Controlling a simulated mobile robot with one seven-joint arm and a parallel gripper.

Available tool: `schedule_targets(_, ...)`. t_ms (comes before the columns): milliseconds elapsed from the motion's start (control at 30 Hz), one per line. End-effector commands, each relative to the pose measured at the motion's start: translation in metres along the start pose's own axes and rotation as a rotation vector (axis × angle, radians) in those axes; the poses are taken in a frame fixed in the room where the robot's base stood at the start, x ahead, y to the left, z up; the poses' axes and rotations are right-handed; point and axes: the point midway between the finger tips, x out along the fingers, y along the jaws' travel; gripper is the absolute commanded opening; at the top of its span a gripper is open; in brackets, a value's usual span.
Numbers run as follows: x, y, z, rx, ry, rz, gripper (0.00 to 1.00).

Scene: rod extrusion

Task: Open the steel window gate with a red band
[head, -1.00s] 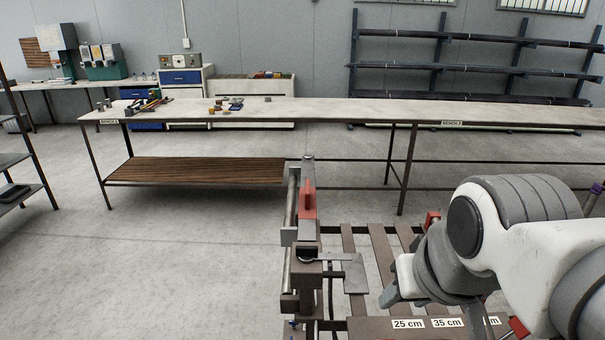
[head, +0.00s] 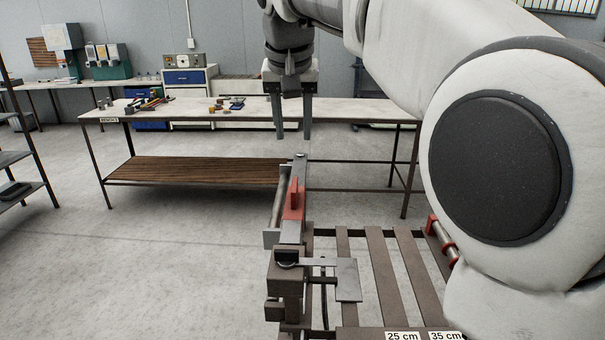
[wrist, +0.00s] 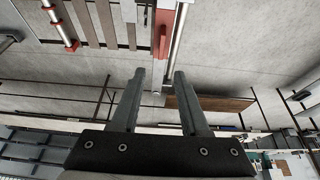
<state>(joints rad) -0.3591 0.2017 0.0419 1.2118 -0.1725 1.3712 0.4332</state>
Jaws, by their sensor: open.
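My gripper (head: 293,134) points down above the far end of a narrow metal rig. Its two fingers are apart with nothing between them; they also show in the wrist view (wrist: 160,74). A red piece (head: 294,203) stands on top of the rig, below the fingertips; it also shows in the wrist view (wrist: 163,32). A steel bar (head: 279,197) runs along the rig's left side. A flat steel plate (head: 347,280) sticks out to the right at the near end. I cannot tell for certain which part is the gate with the red band. The gripper touches none of them.
A slatted rack (head: 383,265) with 25 cm and 35 cm labels lies right of the rig, with a steel rod in red holders (head: 443,241) at its right. A long workbench (head: 200,113) stands behind. My arm hides the right side.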

Motion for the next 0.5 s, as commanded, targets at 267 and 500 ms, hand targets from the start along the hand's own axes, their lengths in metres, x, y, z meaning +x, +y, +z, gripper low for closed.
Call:
schedule_targets(267, 0.020, -0.006, -0.004, 0.004, -0.003, 0.002, 0.45)
schedule_targets(500, 0.070, -0.005, -0.003, 0.003, -0.005, 0.003, 0.45)
